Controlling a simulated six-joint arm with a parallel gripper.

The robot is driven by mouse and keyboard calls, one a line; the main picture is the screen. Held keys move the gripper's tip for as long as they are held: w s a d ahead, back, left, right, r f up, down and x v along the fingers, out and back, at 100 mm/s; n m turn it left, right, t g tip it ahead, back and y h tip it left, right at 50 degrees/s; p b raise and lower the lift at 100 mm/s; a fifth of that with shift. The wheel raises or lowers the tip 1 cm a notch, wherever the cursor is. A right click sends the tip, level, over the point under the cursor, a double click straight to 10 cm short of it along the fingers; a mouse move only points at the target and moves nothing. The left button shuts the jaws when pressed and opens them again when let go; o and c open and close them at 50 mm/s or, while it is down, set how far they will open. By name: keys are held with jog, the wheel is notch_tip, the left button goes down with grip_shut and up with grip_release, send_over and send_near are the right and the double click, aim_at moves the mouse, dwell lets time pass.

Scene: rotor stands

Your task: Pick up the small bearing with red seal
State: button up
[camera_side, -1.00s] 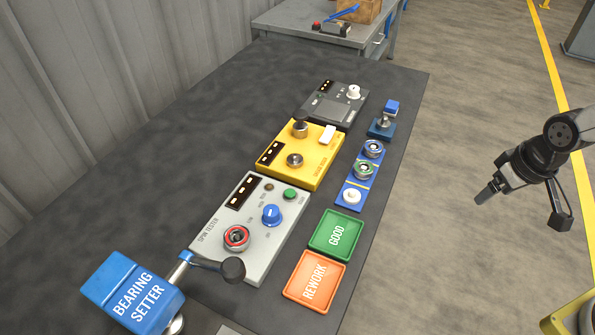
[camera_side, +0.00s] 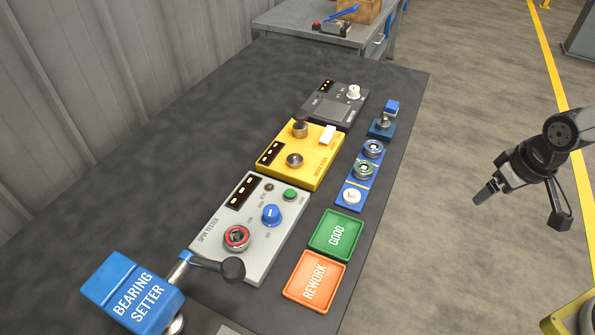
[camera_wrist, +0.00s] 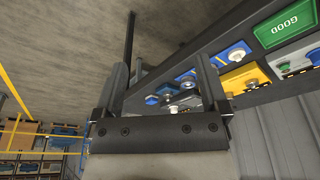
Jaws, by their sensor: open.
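The bearing with the red seal (camera_side: 237,238) sits on the grey spin tester (camera_side: 263,252), at the tester's lower left in the side view. I cannot make it out in the wrist view. My gripper (camera_side: 484,195) is off to the right of the bench in the side view, over the floor and far from the bearing. In the wrist view my gripper (camera_wrist: 167,78) has its two fingers apart with nothing held between them.
A blue rack (camera_side: 346,205) holds bearings with blue and green seals and a white piece. A green GOOD tray (camera_side: 318,242) and an orange REWORK tray (camera_side: 300,292) lie near the bench edge. A lever-handled blue bearing setter (camera_side: 112,277) stands at lower left. A yellow station (camera_side: 315,171) is behind.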

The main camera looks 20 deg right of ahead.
jog(key=w+a+n+y, duration=0.1)
jog(key=w+a+n, duration=0.3)
jog(key=w+a, duration=0.6)
jog(key=n+g+y, duration=0.1)
jog(key=n+y, duration=0.2)
jog(key=n, duration=0.7)
send_over(240, 245)
jog(key=w+d, duration=0.2)
jog(key=shift+s+d+f, duration=0.1)
jog(key=shift+f, duration=1.2)
jog(key=shift+s+d+f, duration=0.1)
jog(key=shift+f, duration=1.15)
jog(key=shift+f, duration=0.1)
